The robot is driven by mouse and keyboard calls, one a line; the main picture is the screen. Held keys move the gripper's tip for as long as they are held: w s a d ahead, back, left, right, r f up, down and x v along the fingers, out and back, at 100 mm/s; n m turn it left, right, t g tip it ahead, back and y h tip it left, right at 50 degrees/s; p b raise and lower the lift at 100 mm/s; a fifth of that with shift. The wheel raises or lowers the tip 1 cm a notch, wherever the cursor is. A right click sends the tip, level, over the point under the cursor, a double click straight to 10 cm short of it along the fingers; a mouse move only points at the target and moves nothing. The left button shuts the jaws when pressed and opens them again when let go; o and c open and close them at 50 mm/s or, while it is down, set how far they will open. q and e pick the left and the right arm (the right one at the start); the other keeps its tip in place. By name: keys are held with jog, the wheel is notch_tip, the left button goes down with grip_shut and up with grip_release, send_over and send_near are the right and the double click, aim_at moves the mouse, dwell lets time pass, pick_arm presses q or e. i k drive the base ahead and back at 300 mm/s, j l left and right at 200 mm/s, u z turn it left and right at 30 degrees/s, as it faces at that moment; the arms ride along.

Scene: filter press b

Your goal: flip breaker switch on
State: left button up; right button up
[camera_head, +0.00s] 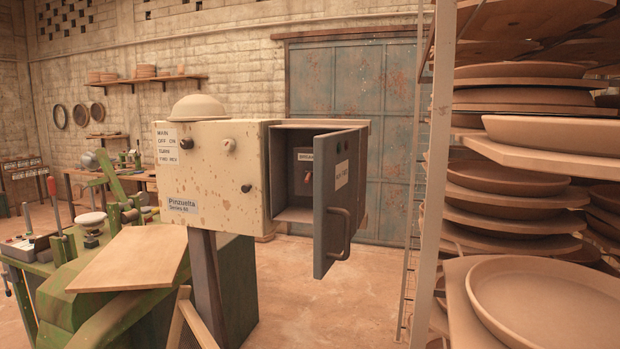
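A cream, rust-specked control box (220,185) labelled "Pinzuelta" stands on a dark post left of centre. Its right-hand compartment is open, with a grey-blue door (337,200) swung outward; the door has a bar handle. Inside the compartment is a dark breaker unit (303,172) under a small white label. A small reddish switch lever (308,177) shows on it, partly beside the door's edge. I cannot tell whether the lever is on or off. Neither of my grippers is in view.
A tall rack (440,180) with stacked clay dishes fills the right side. A green machine (90,310) with a wooden board (130,258) stands at left, close to the box. Bare floor (320,310) lies in front of the door.

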aim_at(308, 173)
jog(key=i+j, duration=0.25)
jog(key=j, duration=0.15)
jog(key=i+j, duration=0.3)
jog(key=j, duration=0.15)
jog(key=i+j, duration=0.25)
jog(key=j, duration=0.15)
jog(key=z, duration=1.55)
